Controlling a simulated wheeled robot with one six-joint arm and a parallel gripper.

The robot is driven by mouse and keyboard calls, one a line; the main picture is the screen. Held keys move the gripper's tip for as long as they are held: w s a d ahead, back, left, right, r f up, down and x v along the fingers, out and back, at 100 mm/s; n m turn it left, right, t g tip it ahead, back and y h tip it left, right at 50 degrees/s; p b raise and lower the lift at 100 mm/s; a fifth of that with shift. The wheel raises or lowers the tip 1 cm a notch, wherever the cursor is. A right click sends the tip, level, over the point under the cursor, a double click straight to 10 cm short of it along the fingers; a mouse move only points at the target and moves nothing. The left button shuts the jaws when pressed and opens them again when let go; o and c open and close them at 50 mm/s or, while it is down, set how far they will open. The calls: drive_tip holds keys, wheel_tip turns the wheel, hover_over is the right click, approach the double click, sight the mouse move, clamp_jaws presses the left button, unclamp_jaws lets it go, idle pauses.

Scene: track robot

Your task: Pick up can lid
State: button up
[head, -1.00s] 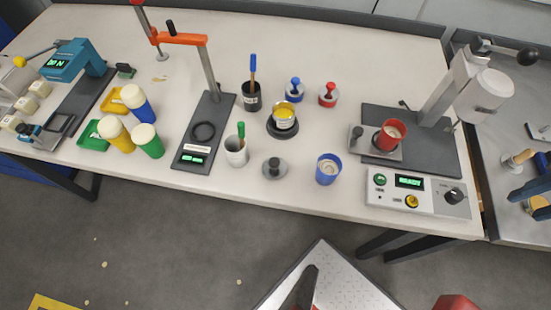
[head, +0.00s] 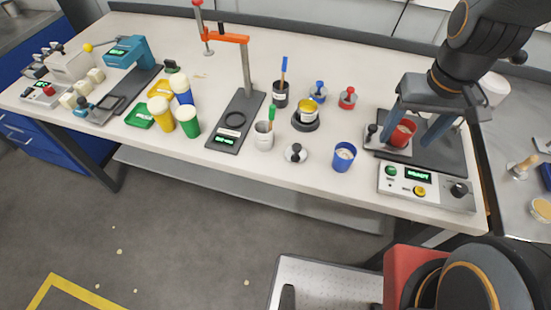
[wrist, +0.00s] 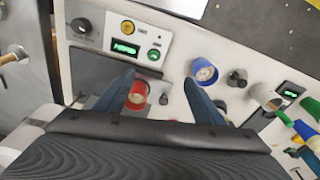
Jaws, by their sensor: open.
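My gripper (head: 405,142) is open above the sealing station at the right of the table, its fingers pointing down. A red cup (head: 402,132) stands on the station's plate and appears between the blue fingers. In the wrist view the red cup (wrist: 139,97) also shows between the parted fingers (wrist: 160,77), and I see no grip on it. A small grey round lid with a dark knob (head: 295,153) lies near the table's front edge, left of the blue cup (head: 344,156). It may be the can lid; I cannot tell for certain.
The control box (head: 427,187) with a green display stands in front of the station. A yellow can (head: 309,108), blue-knobbed (head: 318,92) and red-knobbed (head: 347,98) pieces stand behind the lid. A white pot (head: 263,136) with a green handle stands to its left.

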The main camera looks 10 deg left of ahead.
drive_tip(key=shift+o, duration=0.2)
drive_tip(key=w+a+f+n, duration=0.1)
drive_tip(key=a+n, duration=0.3)
drive_tip(key=a, duration=0.1)
drive_tip(key=w+a+f+n, duration=0.1)
drive_tip(key=a+n, duration=0.3)
drive_tip(key=a, duration=0.2)
drive_tip(key=shift+w+f+g, duration=0.3)
drive_tip(key=shift+w+g, duration=0.1)
drive_tip(key=n, duration=0.8)
hover_over(297, 146)
wheel_tip(297, 146, down, 3)
drive_tip(key=shift+d+f+g+b, duration=0.15)
drive_tip(key=shift+g+b, duration=0.15)
drive_tip(key=shift+b, duration=0.15)
drive_tip(key=shift+s+a+f+n, duration=0.1)
drive_tip(key=shift+a+f+n, duration=0.15)
drive_tip(key=shift+n, duration=0.15)
drive_tip(key=shift+d+f+p, duration=0.15)
drive_tip(key=shift+f+p, duration=1)
drive_tip(key=shift+f, duration=2.5)
drive_tip(key=c, duration=1.1)
